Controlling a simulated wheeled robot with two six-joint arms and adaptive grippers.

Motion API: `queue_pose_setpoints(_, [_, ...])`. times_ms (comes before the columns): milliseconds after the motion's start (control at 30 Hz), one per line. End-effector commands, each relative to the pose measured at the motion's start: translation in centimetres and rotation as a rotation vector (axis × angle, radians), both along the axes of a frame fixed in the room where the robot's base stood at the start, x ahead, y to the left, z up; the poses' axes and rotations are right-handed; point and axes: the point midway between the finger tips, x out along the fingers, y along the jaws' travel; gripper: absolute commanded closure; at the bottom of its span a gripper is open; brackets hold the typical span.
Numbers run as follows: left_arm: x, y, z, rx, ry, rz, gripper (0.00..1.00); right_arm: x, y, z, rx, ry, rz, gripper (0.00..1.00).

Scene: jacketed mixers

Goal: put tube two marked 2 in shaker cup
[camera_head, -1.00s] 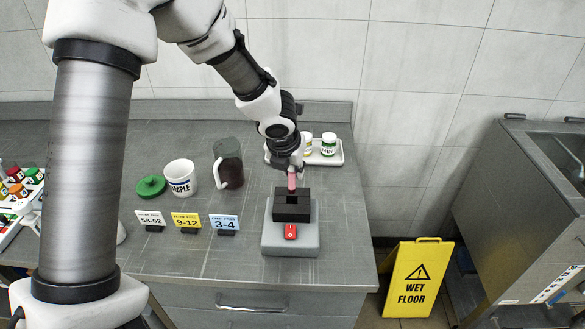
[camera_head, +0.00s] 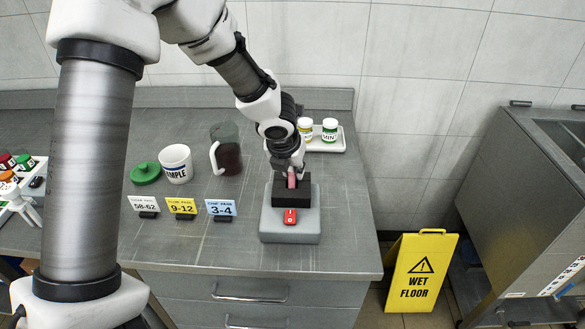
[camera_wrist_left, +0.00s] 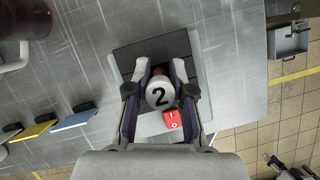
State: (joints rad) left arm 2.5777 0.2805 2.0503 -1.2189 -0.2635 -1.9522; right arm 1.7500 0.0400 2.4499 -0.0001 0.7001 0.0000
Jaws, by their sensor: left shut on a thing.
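The tube marked 2 (camera_wrist_left: 160,92) shows its white numbered cap between the fingers in the left wrist view. In the head view its pinkish body (camera_head: 292,181) stands upright at the black shaker cup block (camera_head: 291,205) on the grey shaker base (camera_head: 272,228). My left gripper (camera_head: 292,169) is shut on the tube, right above the block. How deep the tube sits in the cup is hidden by the fingers and block. A red switch (camera_head: 290,217) is on the shaker's front. My right gripper is not in view.
A white mug (camera_head: 176,164), a dark jug (camera_head: 226,150) and a green lid (camera_head: 145,173) stand to the left. Three small signs (camera_head: 182,206) line the front. A white tray (camera_head: 340,146) with jars is behind right. A tube rack (camera_head: 30,190) is far left.

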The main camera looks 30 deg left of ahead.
Motion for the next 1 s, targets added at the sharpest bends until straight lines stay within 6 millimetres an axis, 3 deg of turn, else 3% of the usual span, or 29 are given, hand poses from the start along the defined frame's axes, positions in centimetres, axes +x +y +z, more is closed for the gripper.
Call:
queue_pose_setpoints(300, [0.0,0.0,-0.17,0.0,0.0,0.001,1.0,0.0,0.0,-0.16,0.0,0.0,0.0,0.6])
queue_pose_setpoints(333, [0.0,0.0,-0.17,0.0,0.0,0.001,0.71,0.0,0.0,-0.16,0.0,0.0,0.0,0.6])
queue_pose_setpoints(400, [0.0,0.0,-0.17,0.0,0.0,0.001,0.49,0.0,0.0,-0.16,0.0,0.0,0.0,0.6])
queue_pose_setpoints(633, [0.0,0.0,-0.17,0.0,0.0,0.001,0.49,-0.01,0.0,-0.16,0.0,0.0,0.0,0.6])
queue_pose_setpoints(700, [0.0,0.0,-0.17,0.0,0.0,0.001,0.27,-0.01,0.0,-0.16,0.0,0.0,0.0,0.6])
queue_pose_setpoints(733, [0.0,0.0,-0.17,0.0,0.0,0.001,0.24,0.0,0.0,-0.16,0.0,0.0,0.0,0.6])
queue_pose_setpoints(1000, [0.0,0.0,-0.15,0.0,0.0,0.001,0.24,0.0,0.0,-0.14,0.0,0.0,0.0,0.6])
